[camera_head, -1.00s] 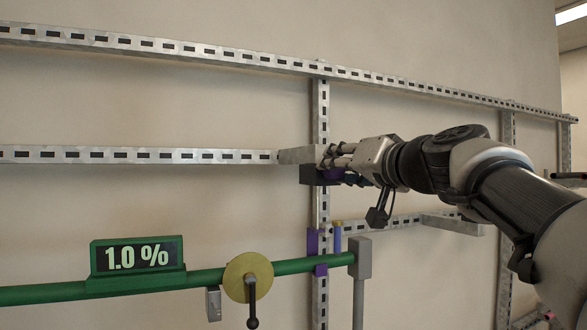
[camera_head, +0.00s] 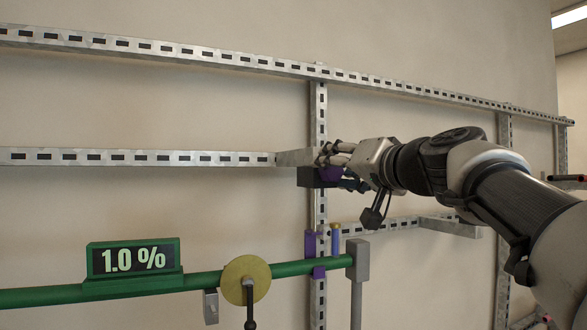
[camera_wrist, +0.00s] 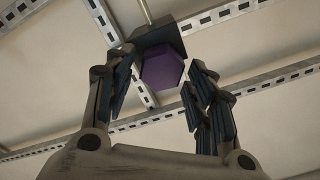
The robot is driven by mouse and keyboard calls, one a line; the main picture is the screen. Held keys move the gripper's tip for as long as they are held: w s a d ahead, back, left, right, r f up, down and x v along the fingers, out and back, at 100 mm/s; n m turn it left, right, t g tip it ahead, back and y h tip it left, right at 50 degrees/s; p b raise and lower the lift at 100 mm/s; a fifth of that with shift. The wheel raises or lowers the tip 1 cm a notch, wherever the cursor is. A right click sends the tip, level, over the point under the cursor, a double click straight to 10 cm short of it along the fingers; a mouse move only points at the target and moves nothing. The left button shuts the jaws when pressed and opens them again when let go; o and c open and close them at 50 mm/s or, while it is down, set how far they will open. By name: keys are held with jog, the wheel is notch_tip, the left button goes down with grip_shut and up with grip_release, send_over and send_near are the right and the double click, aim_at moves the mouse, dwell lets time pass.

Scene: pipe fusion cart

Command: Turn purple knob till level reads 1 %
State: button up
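The purple knob (camera_wrist: 162,72) is a six-sided knob on a dark block (camera_wrist: 160,38) in the wrist view. In the head view the knob (camera_head: 331,174) shows beside my fingers, partly hidden by them. My gripper (camera_head: 338,166) is at the knob, with its fingers spread. In the wrist view its fingers (camera_wrist: 160,80) stand on either side of the knob, with gaps visible between them and it. The level display (camera_head: 133,260), a green box on the green pipe, reads 1.0 %.
The green pipe (camera_head: 215,280) runs low across the left, with a yellow disc and black handle (camera_head: 246,278). A purple clamp (camera_head: 312,245) and a blue-purple cylinder (camera_head: 335,242) stand below my gripper. Slotted metal rails (camera_head: 150,157) cross the wall.

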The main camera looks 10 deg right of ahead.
dwell(0.3)
jog(key=v, duration=0.7)
jog(key=shift+s, duration=0.2)
dwell(1.0)
jog(key=s+a+f+n+g+h+b, duration=0.15)
jog(key=s+f+b, duration=0.25)
jog(key=f, duration=0.9)
jog(key=s+a+f+g+b, duration=0.3)
jog(key=s+f+b, duration=0.1)
jog(key=f, duration=0.8)
jog(key=s+a+f+g+b, duration=0.25)
jog(key=f+b, duration=0.25)
jog(key=f, duration=0.8)
jog(key=s+d+f+g+h+b, duration=0.1)
jog(key=s+f, duration=0.4)
jog(key=f, duration=0.5)
jog(key=s+d+f+n+g+h+b, duration=0.1)
jog(key=s+f+b, duration=0.4)
jog(key=f, duration=0.5)
jog(key=s+d+f+n+g+h+b, duration=0.1)
jog(key=s+d+f+g+h+b, duration=0.1)
jog(key=s+f, duration=0.5)
notch_tip(320, 180, down, 3)
jog(key=shift+s+f+g+b, duration=0.1)
jog(key=shift+f+g+b, duration=0.05)
jog(key=shift+g+b, duration=0.6)
jog(key=shift+c, duration=0.4)
